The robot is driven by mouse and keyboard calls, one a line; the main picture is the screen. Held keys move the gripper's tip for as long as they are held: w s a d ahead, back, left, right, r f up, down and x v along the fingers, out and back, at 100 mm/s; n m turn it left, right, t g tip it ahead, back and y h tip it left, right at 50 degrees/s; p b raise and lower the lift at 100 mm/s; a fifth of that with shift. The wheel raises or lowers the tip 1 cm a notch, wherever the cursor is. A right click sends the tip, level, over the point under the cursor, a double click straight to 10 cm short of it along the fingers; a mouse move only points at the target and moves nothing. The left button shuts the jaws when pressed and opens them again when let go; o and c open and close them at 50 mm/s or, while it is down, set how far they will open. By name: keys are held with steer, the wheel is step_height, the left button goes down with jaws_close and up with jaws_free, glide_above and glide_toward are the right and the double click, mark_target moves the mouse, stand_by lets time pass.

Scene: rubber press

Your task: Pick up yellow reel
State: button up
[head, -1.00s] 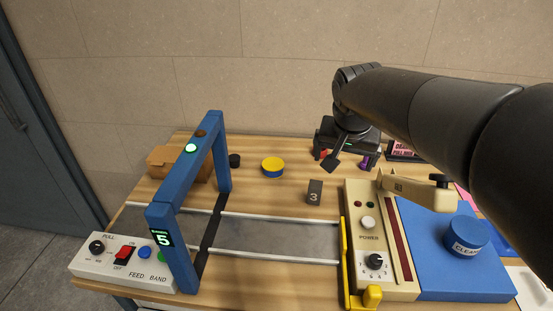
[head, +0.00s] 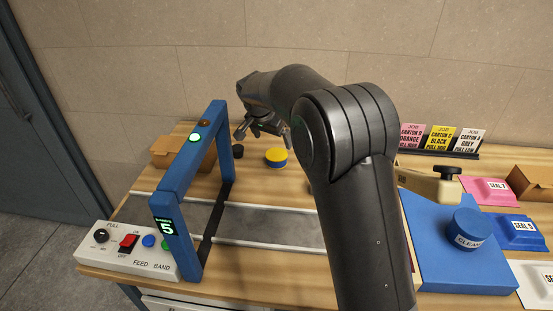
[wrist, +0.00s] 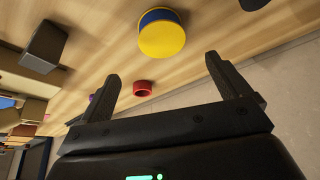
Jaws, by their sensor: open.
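The yellow reel (head: 276,157) is a short round piece with a yellow top and a blue lower side. It stands on the wooden table behind the grey band, right of the blue frame. In the wrist view the reel (wrist: 161,36) is beyond the fingertips, at upper middle, apart from both fingers. My gripper (head: 262,136) hangs above and slightly left of the reel in the head view.
A blue frame (head: 178,185) stands left of the reel over the band. A small black round piece (head: 237,152) sits left of the reel. A red ring (wrist: 142,88) and a dark block (wrist: 43,47) show in the wrist view. A cardboard box (head: 172,151) stands at back left.

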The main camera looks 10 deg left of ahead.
mark_target(277, 154)
steer(key=x, duration=0.5)
steer(key=shift+w+f, duration=0.1)
steer(key=shift+f, duration=0.1)
steer(key=x, duration=0.5)
steer(key=shift+w+a, duration=0.1)
steer(key=shift+a, duration=0.05)
steer(key=shift+c, duration=0.4)
steer(key=shift+r, duration=0.1)
steer(key=c, duration=1.1)
